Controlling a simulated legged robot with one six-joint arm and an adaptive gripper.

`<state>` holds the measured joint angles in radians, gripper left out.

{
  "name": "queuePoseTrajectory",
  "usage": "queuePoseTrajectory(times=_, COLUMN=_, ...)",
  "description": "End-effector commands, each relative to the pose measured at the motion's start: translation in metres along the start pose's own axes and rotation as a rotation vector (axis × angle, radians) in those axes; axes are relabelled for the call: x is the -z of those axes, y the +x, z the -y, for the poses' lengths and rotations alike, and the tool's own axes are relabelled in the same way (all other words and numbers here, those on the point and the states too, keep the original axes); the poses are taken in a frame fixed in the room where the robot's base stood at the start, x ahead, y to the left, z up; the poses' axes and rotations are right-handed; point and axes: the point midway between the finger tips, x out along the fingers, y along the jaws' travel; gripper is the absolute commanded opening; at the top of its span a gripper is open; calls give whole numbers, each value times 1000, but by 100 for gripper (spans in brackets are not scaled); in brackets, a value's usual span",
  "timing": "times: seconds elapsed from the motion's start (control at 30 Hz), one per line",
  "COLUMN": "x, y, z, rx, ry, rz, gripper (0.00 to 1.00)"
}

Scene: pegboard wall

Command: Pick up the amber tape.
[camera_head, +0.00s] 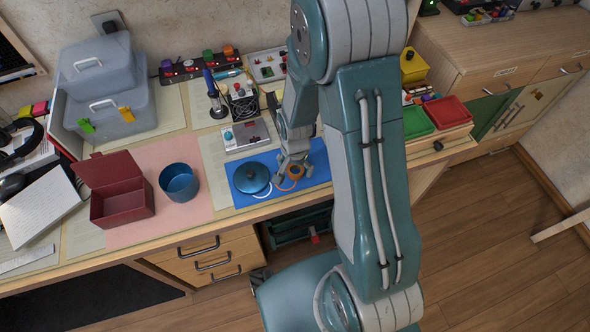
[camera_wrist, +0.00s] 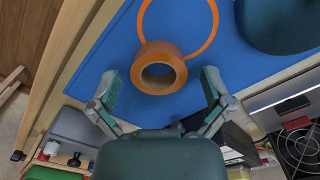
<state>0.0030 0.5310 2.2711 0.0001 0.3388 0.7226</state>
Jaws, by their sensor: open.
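The amber tape (camera_wrist: 158,68) is an orange-brown roll on the blue mat (camera_wrist: 208,50), and its hole shows in the wrist view. My gripper (camera_wrist: 159,86) is open, with one finger on each side of the roll and a gap to each. In the head view the tape (camera_head: 295,171) sits just below my gripper (camera_head: 290,172), partly hidden by it. A thin orange ring (camera_wrist: 205,44) lies flat on the mat beside the roll. Nothing is held in the fingers.
A blue round lid (camera_head: 251,178) lies on the mat to the left of the tape. A blue pot (camera_head: 179,183) and an open red box (camera_head: 121,202) stand on a pink mat (camera_head: 175,219). The table's front edge is close.

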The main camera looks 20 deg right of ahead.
Motion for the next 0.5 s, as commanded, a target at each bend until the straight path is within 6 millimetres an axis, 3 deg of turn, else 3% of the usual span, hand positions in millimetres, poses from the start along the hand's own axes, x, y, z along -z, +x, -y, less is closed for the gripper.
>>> queuePoseTrajectory(times=0.03, x=0, y=0, z=0, rx=0, ry=0, rz=0, gripper=100)
queuePoseTrajectory(times=0.07, x=0, y=0, z=0, rx=0, ry=0, rz=0, gripper=91)
queuePoseTrajectory(times=0.13, x=0, y=0, z=0, rx=0, ry=0, rz=0, gripper=60)
queuePoseTrajectory(times=0.2, x=0, y=0, z=0, rx=0, ry=0, rz=0, gripper=39)
queuePoseTrajectory(times=0.5, x=0, y=0, z=0, rx=0, ry=0, rz=0, gripper=36)
